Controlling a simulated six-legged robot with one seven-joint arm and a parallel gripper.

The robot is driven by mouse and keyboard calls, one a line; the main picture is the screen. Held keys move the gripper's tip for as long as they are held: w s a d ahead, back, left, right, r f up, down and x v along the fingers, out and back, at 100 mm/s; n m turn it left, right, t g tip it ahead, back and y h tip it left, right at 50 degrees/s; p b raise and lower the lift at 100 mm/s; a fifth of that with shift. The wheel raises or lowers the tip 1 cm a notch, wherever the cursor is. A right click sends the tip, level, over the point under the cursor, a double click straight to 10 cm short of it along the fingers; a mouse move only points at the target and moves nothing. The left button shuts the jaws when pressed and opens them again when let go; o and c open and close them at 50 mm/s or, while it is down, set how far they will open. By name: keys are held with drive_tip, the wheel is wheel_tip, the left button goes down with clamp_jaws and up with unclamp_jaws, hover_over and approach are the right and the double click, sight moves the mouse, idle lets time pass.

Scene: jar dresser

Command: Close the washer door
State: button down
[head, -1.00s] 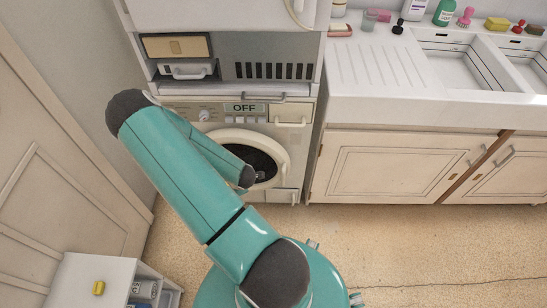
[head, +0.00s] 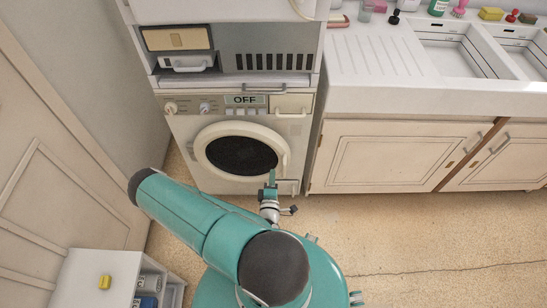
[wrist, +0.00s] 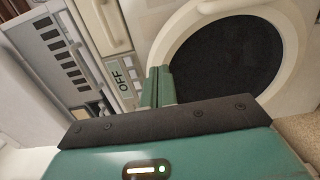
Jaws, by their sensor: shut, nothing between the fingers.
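The washer (head: 185,125) is white with an "OFF" display. Its round door (head: 205,157) has a cream ring around dark glass. The door looks flush or nearly flush with the front; I cannot tell whether it is latched. The door also shows in the wrist view (wrist: 172,40), tilted, beyond my fingers. My gripper (head: 271,175) is shut and empty, in front of the door's lower right part. In the wrist view its fingers (wrist: 157,86) lie together, pointing at the washer front near the door ring. I cannot tell whether they touch it.
A sink counter (head: 375,75) with white cabinets (head: 395,160) stands to the right. A panelled door (head: 50,170) is at the left. A low white shelf (head: 80,275) with a yellow item on top stands lower left. The floor at the right is clear.

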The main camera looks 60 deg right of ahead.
sight(275, 141)
drive_tip(key=x, duration=1.3)
drive_tip(key=shift+w+d, duration=0.15)
drive_tip(key=shift+d, duration=0.2)
